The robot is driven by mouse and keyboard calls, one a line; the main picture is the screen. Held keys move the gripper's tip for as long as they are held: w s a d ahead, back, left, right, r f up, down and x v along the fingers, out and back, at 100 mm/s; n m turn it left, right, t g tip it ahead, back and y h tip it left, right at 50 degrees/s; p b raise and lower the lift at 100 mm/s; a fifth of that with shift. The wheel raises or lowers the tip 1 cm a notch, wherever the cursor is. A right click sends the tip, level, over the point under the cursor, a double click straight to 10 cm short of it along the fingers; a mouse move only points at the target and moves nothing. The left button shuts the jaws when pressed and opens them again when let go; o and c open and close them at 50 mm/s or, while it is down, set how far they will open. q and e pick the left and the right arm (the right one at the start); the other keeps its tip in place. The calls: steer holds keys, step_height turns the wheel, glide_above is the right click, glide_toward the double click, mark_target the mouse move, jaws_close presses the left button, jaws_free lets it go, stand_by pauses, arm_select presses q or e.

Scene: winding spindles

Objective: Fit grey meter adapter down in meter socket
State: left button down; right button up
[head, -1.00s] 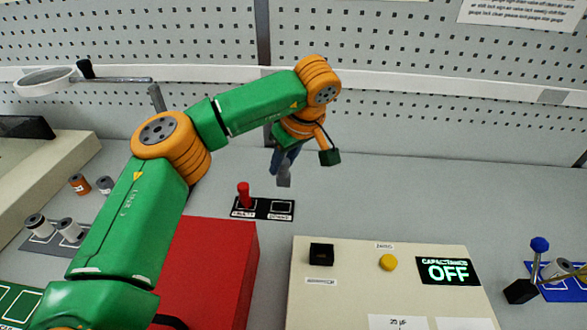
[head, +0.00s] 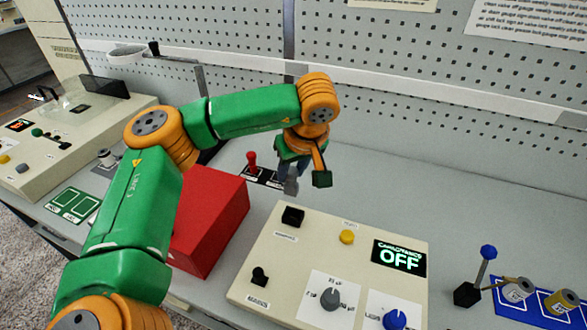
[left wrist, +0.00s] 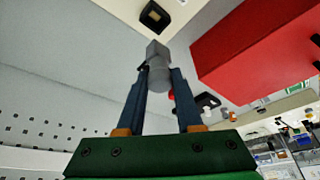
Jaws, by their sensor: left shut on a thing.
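The grey meter adapter (left wrist: 158,72) is a small block with a rounded lower part, held between the blue fingers of my left gripper (left wrist: 160,84) in the left wrist view. In the head view the adapter (head: 291,187) hangs below my left gripper (head: 286,172), just behind the cream meter box (head: 262,243) in the picture. The meter socket looks to be the black square block (head: 293,216) on the box's far left part; it also shows in the left wrist view (left wrist: 155,17), beyond the adapter. The adapter is apart from it. My right gripper is not in view.
The meter box has a yellow button (head: 347,237), an OFF display (head: 399,258) and knobs. A red box (head: 207,220) stands left of it. A red-handled plug (head: 252,161) stands on a black plate behind. A blue-knobbed lever (head: 488,252) is at right.

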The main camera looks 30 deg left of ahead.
mark_target(295, 188)
arm_select(q)
steer(key=shift+s+d+f, duration=0.1)
steer(key=shift+d+f, duration=0.15)
steer(key=shift+f, duration=0.15)
step_height(295, 188, down, 4)
steer(key=b, duration=0.3)
steer(key=shift+b, duration=0.4)
steer(key=shift+f+b, duration=0.3)
steer(key=shift+f, duration=0.2)
steer(key=shift+r, duration=0.1)
steer(key=shift+d, duration=0.1)
steer(key=shift+f+b, duration=1.2)
steer(key=shift+f, duration=0.6)
steer(key=shift+c, duration=2.4)
jaws_free()
steer(key=shift+r, duration=0.1)
